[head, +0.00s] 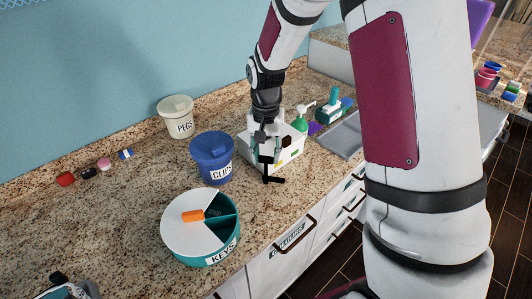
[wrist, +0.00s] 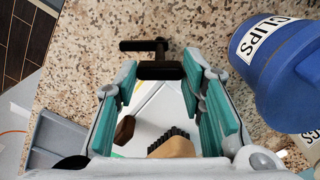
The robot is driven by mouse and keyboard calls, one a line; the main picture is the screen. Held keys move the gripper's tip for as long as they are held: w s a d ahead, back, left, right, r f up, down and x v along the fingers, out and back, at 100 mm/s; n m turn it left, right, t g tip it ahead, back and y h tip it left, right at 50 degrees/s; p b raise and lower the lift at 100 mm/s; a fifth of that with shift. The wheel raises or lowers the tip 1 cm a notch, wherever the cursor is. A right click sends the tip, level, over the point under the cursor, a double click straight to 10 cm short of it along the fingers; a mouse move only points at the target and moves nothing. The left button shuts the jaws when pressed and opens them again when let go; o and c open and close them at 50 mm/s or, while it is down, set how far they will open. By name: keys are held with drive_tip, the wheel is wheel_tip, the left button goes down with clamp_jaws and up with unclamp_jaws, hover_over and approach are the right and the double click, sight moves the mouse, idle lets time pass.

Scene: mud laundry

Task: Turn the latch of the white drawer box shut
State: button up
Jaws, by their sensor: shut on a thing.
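The white drawer box (head: 292,152) stands on the granite counter in the head view, partly hidden by my arm. Its white surface (wrist: 152,108) also shows between my fingers in the wrist view. A black crank-shaped latch (head: 274,180) sticks out at its front; in the wrist view the latch (wrist: 145,45) has a bar pointing left. My gripper (head: 267,158) points down at the box front. In the wrist view my gripper's teal fingers (wrist: 162,72) stand on either side of the latch's black block and are shut on it.
A blue CLIPS tub (head: 211,158) stands close left of the box. The round KEYS container (head: 200,228) with an orange piece on top is nearer. A white PEGS tub (head: 176,117) stands behind. A green bottle (head: 300,122) and grey tray (head: 343,137) are to the right.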

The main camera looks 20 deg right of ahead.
drive_tip(key=n, duration=0.5)
drive_tip(key=shift+n, duration=0.3)
drive_tip(key=n+p, duration=0.1)
drive_tip(key=n, duration=0.3)
drive_tip(key=shift+n, duration=0.4)
drive_tip(key=o, duration=1.1)
drive_tip(key=shift+o, duration=0.2)
wheel_tip(320, 180, up, 12)
